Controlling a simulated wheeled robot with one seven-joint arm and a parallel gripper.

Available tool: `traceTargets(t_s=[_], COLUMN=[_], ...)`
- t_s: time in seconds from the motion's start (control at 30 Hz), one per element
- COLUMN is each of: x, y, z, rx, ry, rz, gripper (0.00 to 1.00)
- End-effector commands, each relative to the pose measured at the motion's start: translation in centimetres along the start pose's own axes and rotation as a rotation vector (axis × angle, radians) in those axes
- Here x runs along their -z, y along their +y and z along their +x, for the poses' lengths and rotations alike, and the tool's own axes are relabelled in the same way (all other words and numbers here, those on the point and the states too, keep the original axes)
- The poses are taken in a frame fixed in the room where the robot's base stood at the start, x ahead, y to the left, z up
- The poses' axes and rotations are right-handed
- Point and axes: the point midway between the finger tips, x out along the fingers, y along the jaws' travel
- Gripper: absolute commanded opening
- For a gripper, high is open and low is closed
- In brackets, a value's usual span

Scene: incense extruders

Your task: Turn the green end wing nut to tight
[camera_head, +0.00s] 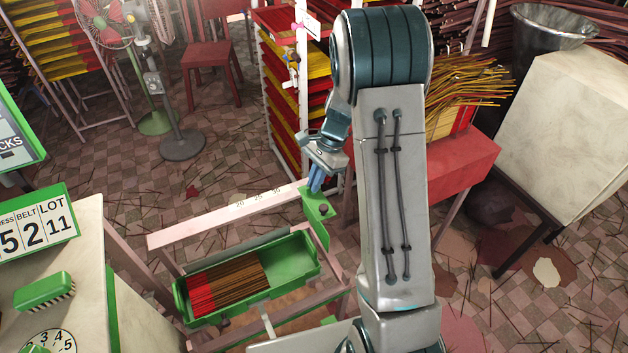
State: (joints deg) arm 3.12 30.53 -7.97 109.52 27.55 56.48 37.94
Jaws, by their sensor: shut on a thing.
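My gripper (315,186) points down at the green end bracket (316,209) of the pale pink rail. Its blue fingers are shut on the wing nut at the top of this bracket. The nut is hidden by the fingers, so its angle cannot be told. A small dark knob (323,209) shows on the bracket just below the fingertips. The pale rail (215,215) carries printed numbers and runs left from the bracket. A green tray (292,267) below the rail holds red and brown incense sticks (228,284).
A cream bench (78,265) with a green brush (43,291) and a dial (52,343) stands at left. Racks of red and yellow sticks (290,95) stand behind my gripper. A red table (463,152) is right of my arm. A fan (175,125) stands on open floor at the back.

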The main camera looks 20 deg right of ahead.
Motion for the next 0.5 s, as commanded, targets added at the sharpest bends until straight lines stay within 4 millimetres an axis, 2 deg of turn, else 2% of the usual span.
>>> traceTargets(t_s=[0.5], x=[0.05], y=[0.09], z=[-0.07], rx=[0.039], ry=[0.001], rz=[0.093], gripper=[0.00])
